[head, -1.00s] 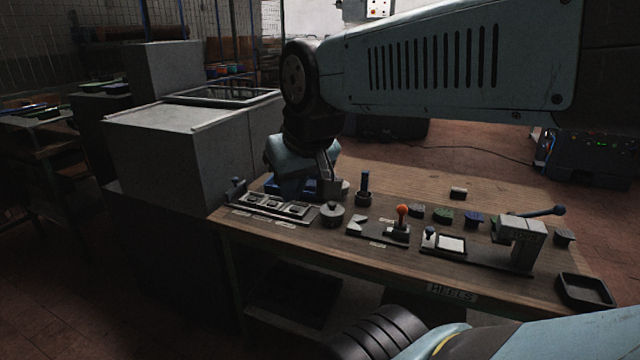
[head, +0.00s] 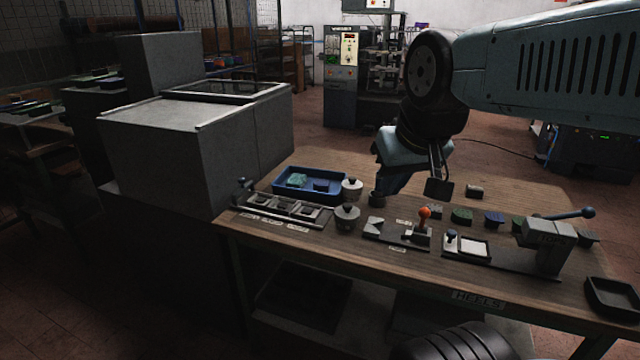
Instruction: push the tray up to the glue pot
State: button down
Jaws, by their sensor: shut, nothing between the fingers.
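A blue tray (head: 283,193) with a pale green piece and a dark piece in it sits at the back left of the bench. Two grey lidded pots stand to its right: one (head: 352,188) close by its right end, one (head: 347,216) nearer the front. I cannot tell which is the glue pot, nor whether the closer pot touches the tray. A black tray (head: 612,296) lies at the bench's right end. My gripper (head: 438,187) is shut and empty, pointing down over the back middle of the bench, right of the blue tray and the pots.
A slotted grey rack (head: 285,209) lies before the blue tray. An orange-knobbed fixture (head: 424,226), several small blocks and a lever press (head: 545,245) fill the front and right. A large grey box (head: 170,150) borders the left.

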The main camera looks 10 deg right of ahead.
aim_at(335, 178)
jog(key=z, duration=0.1)
jog(key=i, duration=1)
jog(key=u, duration=0.1)
